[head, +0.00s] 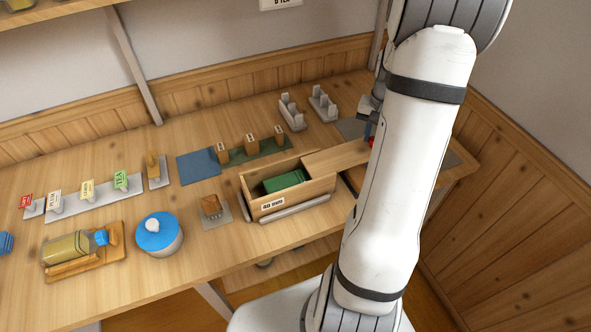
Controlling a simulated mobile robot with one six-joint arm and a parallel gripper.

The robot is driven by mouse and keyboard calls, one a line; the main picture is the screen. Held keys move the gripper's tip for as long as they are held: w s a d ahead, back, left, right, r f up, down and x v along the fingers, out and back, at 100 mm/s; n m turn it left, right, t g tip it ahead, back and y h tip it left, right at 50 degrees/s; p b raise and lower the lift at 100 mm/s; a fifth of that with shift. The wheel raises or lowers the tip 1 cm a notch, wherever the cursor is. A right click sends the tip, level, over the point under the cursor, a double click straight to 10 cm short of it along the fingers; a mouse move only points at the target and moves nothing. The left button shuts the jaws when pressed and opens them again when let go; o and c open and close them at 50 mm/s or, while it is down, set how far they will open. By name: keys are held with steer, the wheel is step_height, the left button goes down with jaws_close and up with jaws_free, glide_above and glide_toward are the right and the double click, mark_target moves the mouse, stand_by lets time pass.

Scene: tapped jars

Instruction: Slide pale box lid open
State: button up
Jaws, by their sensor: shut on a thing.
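The pale wooden box (305,195) stands on the table, right of the middle, with a small label on its front. Its flat lid (335,158) is slid off to the right, so the left part of the box is open. A green block (284,181) lies inside the opening. My gripper (371,133) is at the right end of the lid, by a small red part there. It is shut on the lid's end; the fingertips are mostly hidden behind my white arm.
A blue-lidded jar (168,245) and a bottle on a wooden stand (65,250) are at the left front. Tagged holders line the back left. Grey racks (291,113) stand behind the box. A blue mat (198,166) is bare.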

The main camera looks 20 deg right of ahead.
steer(key=d, duration=0.2)
steer(key=shift+d+r, duration=0.1)
steer(key=shift+d, duration=0.2)
stand_by(0.3)
steer(key=o, duration=0.9)
steer(key=shift+o, duration=0.2)
step_height(320, 180, up, 7)
steer(key=p, duration=0.4)
steer(key=shift+p, duration=0.4)
